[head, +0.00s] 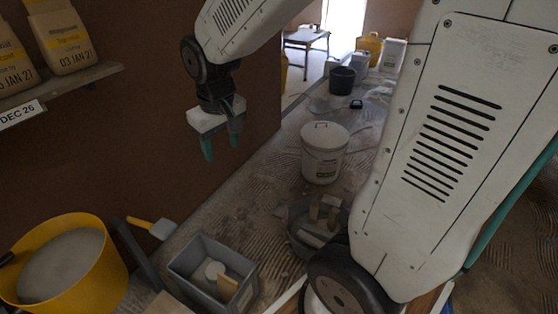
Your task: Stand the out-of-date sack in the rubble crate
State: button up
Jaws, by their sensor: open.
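Two tan paper sacks stand side by side on a wall shelf at the upper left. The right sack (63,38) reads what looks like "03 JAN 27". The left sack (14,58) is cut by the picture edge and its date is only partly readable. A shelf tag (20,114) ends in "DEC 26". A darker grey tub (299,236) holds several chunks; I cannot tell which is the rubble crate. My gripper (222,147) is open and empty, pointing down, right of the sacks.
A yellow bucket (108,268) of grey mix stands at the lower left, beside a yellow-handled tool (150,227). A black bucket (342,80) and a small table (306,40) are farther back. My arm hides much of the right side.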

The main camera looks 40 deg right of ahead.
jog(key=s+r, duration=0.3)
jog(key=s, duration=0.7)
jog(key=s+r, duration=0.4)
jog(key=s, duration=0.5)
jog(key=shift+s+a+m+g, duration=0.3)
jog(key=shift+s+m, duration=0.05)
jog(key=shift+m, duration=0.05)
